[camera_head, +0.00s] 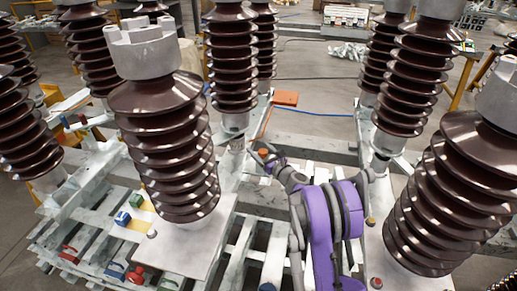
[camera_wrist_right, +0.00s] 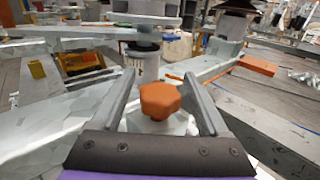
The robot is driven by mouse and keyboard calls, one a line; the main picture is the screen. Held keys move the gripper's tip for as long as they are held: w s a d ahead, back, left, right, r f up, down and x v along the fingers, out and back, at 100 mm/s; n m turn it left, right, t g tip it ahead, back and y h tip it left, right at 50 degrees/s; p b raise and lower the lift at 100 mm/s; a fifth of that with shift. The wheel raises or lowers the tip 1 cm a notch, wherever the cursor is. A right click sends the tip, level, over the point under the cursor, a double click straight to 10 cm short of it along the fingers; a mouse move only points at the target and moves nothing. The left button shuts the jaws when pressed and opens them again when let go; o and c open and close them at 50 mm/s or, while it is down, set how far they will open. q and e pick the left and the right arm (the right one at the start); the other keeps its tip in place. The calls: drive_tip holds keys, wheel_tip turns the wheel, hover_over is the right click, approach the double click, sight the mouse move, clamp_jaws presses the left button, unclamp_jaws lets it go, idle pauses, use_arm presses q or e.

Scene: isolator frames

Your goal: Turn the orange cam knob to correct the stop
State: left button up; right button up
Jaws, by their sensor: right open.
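The orange cam knob (camera_wrist_right: 159,100) is a faceted orange cap on a pale metal part of the frame. In the right wrist view it shows between the two grey fingers of my right gripper (camera_wrist_right: 160,78). The fingers are open, one on each side, with a visible gap to the knob. In the head view the knob is a small orange spot (camera_head: 263,152) beside my right gripper (camera_head: 264,158), at the end of the purple and grey arm. The gripper is partly hard to make out there. My left gripper is not in view.
Brown ribbed insulator columns (camera_head: 165,145) stand on both sides of my arm, with more columns (camera_head: 233,65) behind. Pale steel beams (camera_head: 250,235) with gaps run below. An orange plate (camera_head: 285,98) lies beyond the knob, also in the wrist view (camera_wrist_right: 257,64).

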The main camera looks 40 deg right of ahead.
sight(266, 155)
drive_tip(key=s, duration=1)
drive_tip(key=shift+a, duration=0.4)
drive_tip(key=shift+r, duration=0.1)
